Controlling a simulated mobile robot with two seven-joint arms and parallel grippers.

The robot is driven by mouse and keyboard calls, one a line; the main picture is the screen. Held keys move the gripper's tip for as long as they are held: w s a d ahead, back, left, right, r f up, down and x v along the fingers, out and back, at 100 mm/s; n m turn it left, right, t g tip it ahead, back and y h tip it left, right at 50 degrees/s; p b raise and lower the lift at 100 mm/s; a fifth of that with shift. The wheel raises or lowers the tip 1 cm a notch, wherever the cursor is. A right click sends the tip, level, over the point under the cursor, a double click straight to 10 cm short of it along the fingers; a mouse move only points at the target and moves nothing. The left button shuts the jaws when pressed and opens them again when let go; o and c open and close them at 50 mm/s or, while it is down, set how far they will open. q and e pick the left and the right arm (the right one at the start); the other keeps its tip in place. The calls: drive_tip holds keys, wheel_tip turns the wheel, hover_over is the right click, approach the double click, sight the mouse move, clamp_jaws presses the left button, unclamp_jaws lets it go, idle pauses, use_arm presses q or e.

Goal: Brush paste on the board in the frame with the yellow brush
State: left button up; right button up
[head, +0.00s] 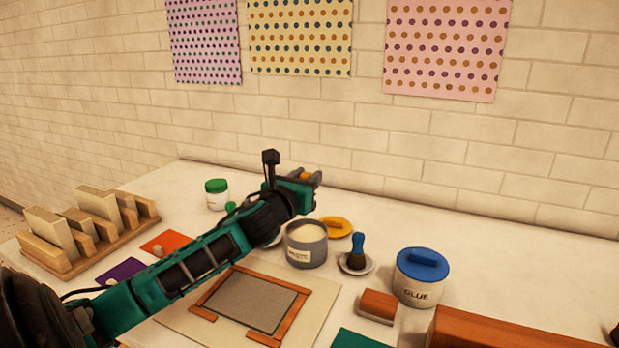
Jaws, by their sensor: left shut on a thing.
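My left gripper (312,179) is raised over the back of the table. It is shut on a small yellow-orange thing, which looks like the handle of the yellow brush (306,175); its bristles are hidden. The grey board (250,297) lies in a brown wooden frame (285,324) on a pale base sheet, front centre, partly behind my left forearm. A grey tub (306,256) with a label and a whitish filling, likely the paste, stands behind the frame, below and in front of the gripper. My right gripper is not in view.
A blue brush (357,246) stands on a white saucer beside a yellow dish (337,227). A blue-lidded glue jar (419,285) and a brown block (379,305) stand right. A green-lidded jar (216,196) and wooden rack (60,262) are left. The back right table is clear.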

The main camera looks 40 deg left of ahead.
use_arm(q)
drive_tip(key=shift+d, duration=0.1)
drive_tip(key=shift+f, duration=0.2)
wheel_tip(320, 180, down, 4)
drive_tip(key=shift+r+b, duration=0.25)
drive_tip(key=shift+b, duration=0.45)
drive_tip(key=shift+f+b, duration=1.1)
drive_tip(key=shift+f+b, duration=0.3)
drive_tip(key=shift+f, duration=0.25)
wheel_tip(320, 180, up, 3)
drive_tip(key=p, duration=0.3)
wheel_tip(320, 180, up, 2)
drive_tip(key=shift+p, duration=0.7)
drive_tip(key=shift+r, duration=1.05)
